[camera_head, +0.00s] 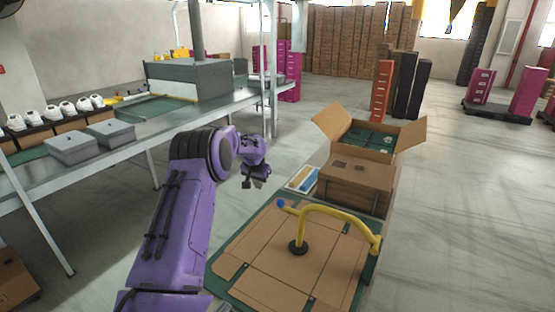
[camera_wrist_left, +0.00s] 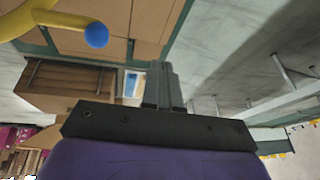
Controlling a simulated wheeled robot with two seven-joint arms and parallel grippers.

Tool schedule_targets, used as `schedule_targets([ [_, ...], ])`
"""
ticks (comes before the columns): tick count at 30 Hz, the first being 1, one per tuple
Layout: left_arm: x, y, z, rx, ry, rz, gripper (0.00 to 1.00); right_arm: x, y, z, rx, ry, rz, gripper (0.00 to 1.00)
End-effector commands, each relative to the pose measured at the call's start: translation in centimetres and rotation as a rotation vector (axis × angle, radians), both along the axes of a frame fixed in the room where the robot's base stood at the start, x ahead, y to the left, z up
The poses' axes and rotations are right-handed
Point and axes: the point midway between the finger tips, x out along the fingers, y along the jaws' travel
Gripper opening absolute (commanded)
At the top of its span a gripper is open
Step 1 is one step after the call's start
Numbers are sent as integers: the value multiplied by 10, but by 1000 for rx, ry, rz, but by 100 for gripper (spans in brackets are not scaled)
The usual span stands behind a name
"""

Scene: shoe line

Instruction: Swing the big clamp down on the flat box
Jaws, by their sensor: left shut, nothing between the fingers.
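The big clamp (camera_head: 345,222) is a yellow bent bar with a blue ball (camera_head: 281,203) at its free end. It reaches over the flat box (camera_head: 262,262) from the right edge, and its black round pad (camera_head: 298,247) appears to rest on the cardboard. The flat box lies unfolded on a green board (camera_head: 268,213). My left gripper (camera_head: 253,184) is shut and empty, behind and left of the blue ball and apart from it. In the left wrist view, my shut fingers (camera_wrist_left: 165,88) show beside the clamp's blue ball (camera_wrist_left: 96,35). My right gripper is not in view.
Behind the flat box stand a closed carton (camera_head: 358,178) and an open carton (camera_head: 372,137), with a small blue-and-white item (camera_head: 302,179) beside them. A conveyor bench (camera_head: 120,145) with shoes and grey boxes runs along the left.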

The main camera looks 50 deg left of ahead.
Motion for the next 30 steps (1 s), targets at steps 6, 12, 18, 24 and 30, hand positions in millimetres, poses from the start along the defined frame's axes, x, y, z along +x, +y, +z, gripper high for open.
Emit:
schedule_targets([
  [6, -23, 24, 17, 0, -1, -1, 0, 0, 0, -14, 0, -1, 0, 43],
  [12, -30, 31, 25, 0, 0, -3, 0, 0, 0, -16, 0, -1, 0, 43],
  [18, -31, 31, 26, 0, 1, -2, 0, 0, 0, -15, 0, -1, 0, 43],
  [24, -31, 31, 25, 0, 1, -2, 0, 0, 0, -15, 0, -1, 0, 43],
  [30, -31, 31, 25, 0, 1, -2, 0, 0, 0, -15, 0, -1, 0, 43],
])
